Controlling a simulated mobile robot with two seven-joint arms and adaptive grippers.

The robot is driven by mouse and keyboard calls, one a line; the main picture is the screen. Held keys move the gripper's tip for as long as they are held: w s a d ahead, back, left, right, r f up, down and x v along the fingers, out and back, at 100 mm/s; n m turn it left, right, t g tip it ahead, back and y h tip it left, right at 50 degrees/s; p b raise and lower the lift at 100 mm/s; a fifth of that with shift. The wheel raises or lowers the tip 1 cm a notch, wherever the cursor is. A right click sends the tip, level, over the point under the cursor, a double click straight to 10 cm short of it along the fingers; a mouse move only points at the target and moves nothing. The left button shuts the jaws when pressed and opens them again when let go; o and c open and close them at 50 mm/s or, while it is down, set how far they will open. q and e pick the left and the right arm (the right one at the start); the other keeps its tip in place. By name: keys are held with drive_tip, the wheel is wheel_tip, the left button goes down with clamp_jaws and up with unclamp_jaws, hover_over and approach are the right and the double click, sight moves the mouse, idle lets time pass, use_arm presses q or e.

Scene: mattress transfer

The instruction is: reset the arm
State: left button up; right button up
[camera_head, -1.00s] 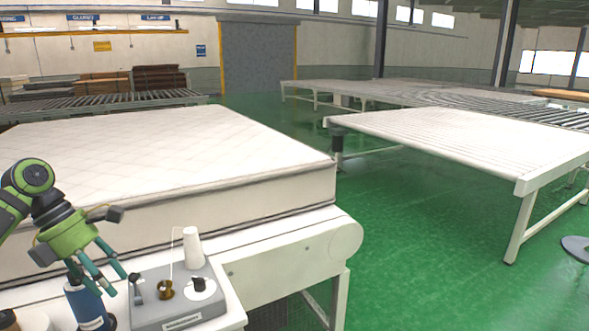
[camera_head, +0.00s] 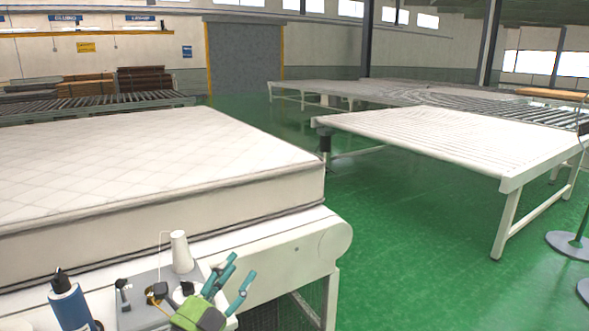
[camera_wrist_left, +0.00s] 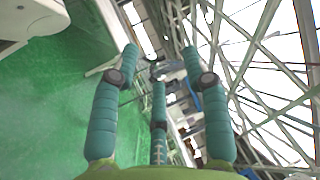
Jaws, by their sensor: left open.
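My left gripper (camera_head: 232,279) is low in the head view, in front of the grey machine box at the conveyor's near end. Its teal fingers are spread, open and empty, and point up and to the right. In the left wrist view, the fingers (camera_wrist_left: 160,75) stand apart with nothing between them; green floor shows at left and roof trusses at right. The arm behind the gripper is mostly out of frame. My right gripper is not in view. A white quilted mattress (camera_head: 150,160) lies flat on the white conveyor (camera_head: 290,252) at left.
The grey machine box (camera_head: 140,312) carries a white cone spool (camera_head: 181,252). A dark blue bottle (camera_head: 70,303) stands left of it. A white slatted table (camera_head: 450,140) stands at right. Green floor (camera_head: 400,240) between is open, with round stand bases at the right edge.

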use_arm(q)
drive_tip(key=s+a+f+n+g+y, duration=0.3)
drive_tip(key=s+a+f+n+y, duration=0.15)
drive_tip(key=f+n, duration=0.4)
drive_tip(key=s+a+f+n+g+y, duration=0.35)
drive_tip(key=s+f+n+y, duration=0.3)
drive_tip(key=f, duration=0.35)
drive_tip(key=s+f+n+g+h, duration=0.15)
drive_tip(key=s+f+g, duration=0.3)
drive_tip(key=s, duration=0.55)
drive_tip(key=s+f+n+g, duration=0.3)
drive_tip(key=s+f+g, duration=0.15)
drive_tip(key=s, duration=0.65)
wheel_tip(320, 180, down, 24)
drive_tip(key=s+f+g, duration=0.1)
drive_tip(key=s, duration=0.1)
drive_tip(key=s+a+f+g, duration=0.1)
drive_tip(key=s+a+f, duration=0.1)
drive_tip(key=s+f, duration=1.1)
drive_tip(key=shift+s+a, duration=0.3)
drive_tip(key=shift+s, duration=0.95)
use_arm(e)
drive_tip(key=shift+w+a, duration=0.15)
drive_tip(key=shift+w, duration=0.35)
